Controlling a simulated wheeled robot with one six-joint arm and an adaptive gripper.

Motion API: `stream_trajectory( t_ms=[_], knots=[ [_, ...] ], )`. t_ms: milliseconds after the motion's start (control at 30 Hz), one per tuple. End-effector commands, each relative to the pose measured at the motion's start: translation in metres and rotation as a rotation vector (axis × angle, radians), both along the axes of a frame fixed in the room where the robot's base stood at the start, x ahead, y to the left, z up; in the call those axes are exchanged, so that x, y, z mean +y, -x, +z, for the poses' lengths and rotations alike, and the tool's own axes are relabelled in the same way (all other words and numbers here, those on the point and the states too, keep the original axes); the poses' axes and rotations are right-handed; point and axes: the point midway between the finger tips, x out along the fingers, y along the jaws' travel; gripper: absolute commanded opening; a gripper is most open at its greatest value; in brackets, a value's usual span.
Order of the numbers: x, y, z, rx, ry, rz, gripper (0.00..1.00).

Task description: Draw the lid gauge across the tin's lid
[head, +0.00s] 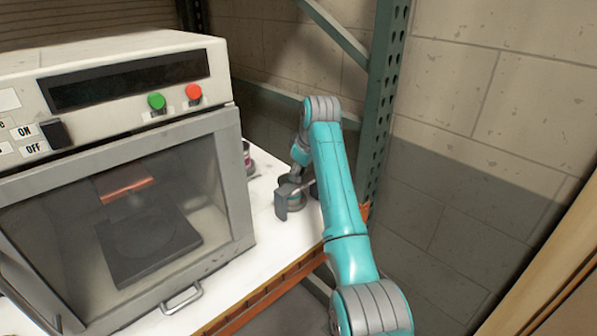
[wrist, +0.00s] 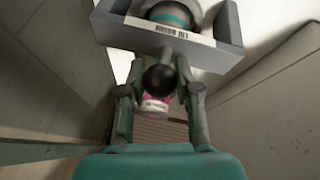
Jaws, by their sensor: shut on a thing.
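My gripper (wrist: 160,76) is shut on the dark round knob of the lid gauge, with one finger on each side of it in the wrist view. The lid gauge (wrist: 165,42) is a grey bracket with a pale lettered strip and two side arms. A tin with a teal band (wrist: 170,14) shows between those arms; I cannot tell whether the gauge touches its lid. In the head view the gauge (head: 281,203) is at the tin (head: 295,200) on the white shelf, and my wrist partly hides both.
A second tin with a pink label (wrist: 154,105) stands beyond my fingers in the wrist view. It also shows beside the oven in the head view (head: 247,157). The large oven (head: 120,180) fills the left, and a green rack post (head: 385,90) stands close right of my arm.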

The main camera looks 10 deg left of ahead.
Motion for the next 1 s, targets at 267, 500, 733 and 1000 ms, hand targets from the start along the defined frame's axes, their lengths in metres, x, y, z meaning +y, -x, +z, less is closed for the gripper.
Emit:
stream_trajectory(
  t_ms=[267, 500, 733, 1000],
  knots=[
    [0.001, 0.001, 0.0, 0.001, -0.001, 0.002, 0.4],
    [0.001, 0.001, 0.0, 0.0, -0.001, 0.001, 0.58],
    [0.0, 0.002, 0.005, 0.0, -0.001, 0.001, 0.58],
    [-0.012, 0.015, 0.044, -0.003, -0.002, 0.0, 0.58]
  ],
)
